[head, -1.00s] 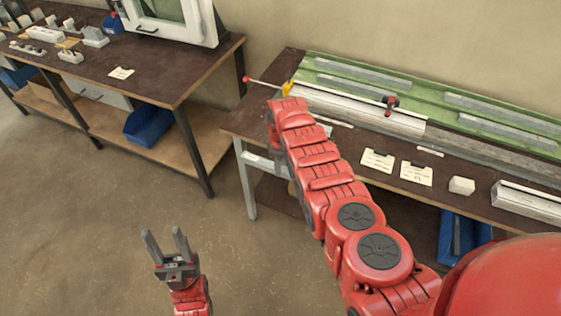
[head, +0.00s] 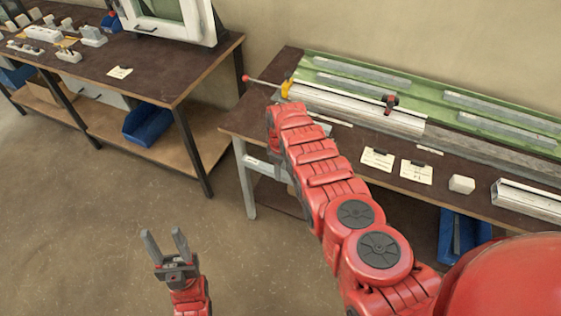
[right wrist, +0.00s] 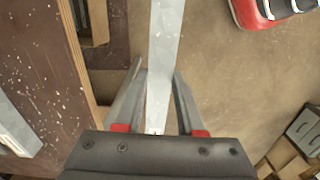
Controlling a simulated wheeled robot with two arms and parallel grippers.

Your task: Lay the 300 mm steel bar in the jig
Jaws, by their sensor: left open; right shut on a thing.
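The green jig (head: 432,89) lies along the back of the right-hand bench, with flat grey steel strips (head: 362,74) on it. A silvery profile (head: 358,108) lies along its front, with a yellow piece (head: 285,89) at its left end and a red and black clamp (head: 390,103) over it. In the right wrist view my right gripper (right wrist: 158,100) is shut on a long flat steel bar (right wrist: 165,45); its length cannot be told. In the head view this gripper is hidden behind my right arm at the bench's front left. My left gripper (head: 164,244) is open and empty above the floor.
A red-knobbed rod (head: 262,83) sticks out left of the jig. Paper cards (head: 416,172), a white block (head: 461,184) and another profile (head: 530,199) lie along the bench front. A second bench (head: 165,80) stands at left. Open floor lies between.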

